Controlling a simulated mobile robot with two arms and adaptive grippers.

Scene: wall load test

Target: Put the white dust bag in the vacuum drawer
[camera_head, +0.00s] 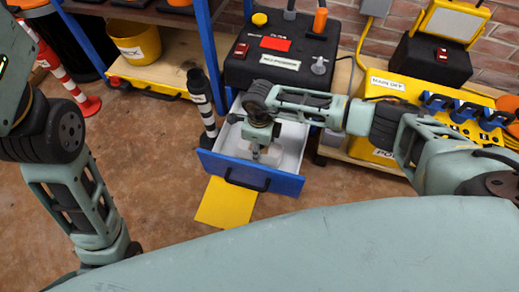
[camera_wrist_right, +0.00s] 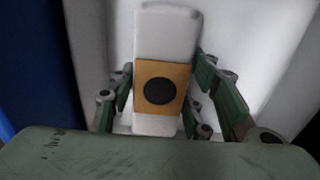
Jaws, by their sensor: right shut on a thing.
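The vacuum drawer (camera_head: 290,150) is pulled out below the black vacuum unit (camera_head: 282,52); it has a white inside and a blue front (camera_head: 247,174) with a dark handle. My right gripper (camera_head: 256,152) points down inside the drawer area. In the right wrist view the white dust bag (camera_wrist_right: 168,35), with a tan panel and a black round spot, stands between the fingers of the right gripper (camera_wrist_right: 160,100), which are shut on it. The white drawer walls surround it there. In the head view the bag is mostly hidden by the gripper. My left arm shows at the left; its gripper is out of view.
A yellow plate (camera_head: 226,203) lies on the floor before the drawer. A black hose or post (camera_head: 200,100) stands left of the drawer. A yellow power box (camera_head: 380,150) is at the right. A yellow bucket (camera_head: 135,42) sits on a shelf, left of a blue upright.

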